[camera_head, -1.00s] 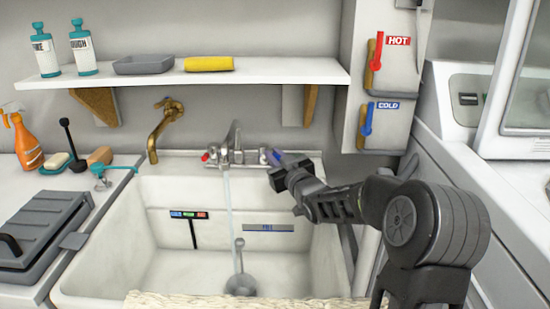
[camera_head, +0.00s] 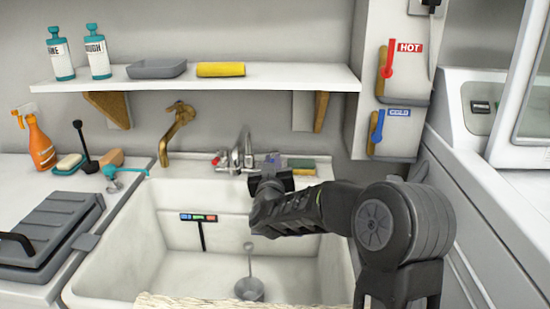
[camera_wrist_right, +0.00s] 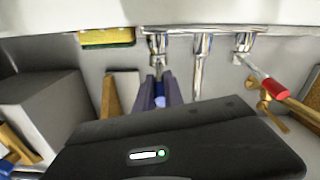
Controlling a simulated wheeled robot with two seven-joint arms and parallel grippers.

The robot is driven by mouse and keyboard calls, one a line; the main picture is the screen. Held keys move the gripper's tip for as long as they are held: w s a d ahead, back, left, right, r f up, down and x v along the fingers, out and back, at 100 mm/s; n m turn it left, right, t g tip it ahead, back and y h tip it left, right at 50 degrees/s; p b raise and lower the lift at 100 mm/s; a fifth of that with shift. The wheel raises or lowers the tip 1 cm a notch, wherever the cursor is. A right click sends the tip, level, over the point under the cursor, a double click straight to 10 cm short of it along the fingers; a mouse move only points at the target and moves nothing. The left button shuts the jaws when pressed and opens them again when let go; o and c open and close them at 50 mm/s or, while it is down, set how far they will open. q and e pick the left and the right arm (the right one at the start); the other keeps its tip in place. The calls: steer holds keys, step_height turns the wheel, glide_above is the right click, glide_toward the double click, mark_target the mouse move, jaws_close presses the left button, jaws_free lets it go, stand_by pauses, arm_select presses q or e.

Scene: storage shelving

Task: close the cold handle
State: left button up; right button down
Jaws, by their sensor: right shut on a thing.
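The chrome faucet (camera_head: 240,153) stands at the back rim of the sink, with a red-tipped hot handle (camera_head: 215,160) on its left. In the right wrist view the blue cold handle (camera_wrist_right: 160,94) is between the two fingers of my right gripper (camera_wrist_right: 159,98), which are shut on it. In the head view my right gripper (camera_head: 271,165) is at the faucet's right side and mostly hides the cold handle. The red hot handle (camera_wrist_right: 273,88) shows free in the wrist view. No water stream shows below the spout. My left gripper is out of view.
A sponge (camera_head: 302,166) lies behind my right gripper. The white sink (camera_head: 110,278) holds a ladle (camera_head: 249,288). A brass tap (camera_head: 172,135) is left of the faucet, and a shelf (camera_head: 200,82) runs above. Hot and cold signs hang on the right cabinet (camera_head: 362,70).

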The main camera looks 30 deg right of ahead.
steer(key=shift+r, duration=0.2)
steer(key=c, duration=1.5)
jaws_free()
steer(key=shift+f, duration=0.15)
steer(key=shift+o, duration=0.2)
steer(key=shift+a, duration=0.1)
steer(key=v, duration=0.7)
steer(key=shift+s+a+p, duration=0.2)
steer(key=shift+s+p, duration=0.1)
steer(key=shift+p, duration=0.15)
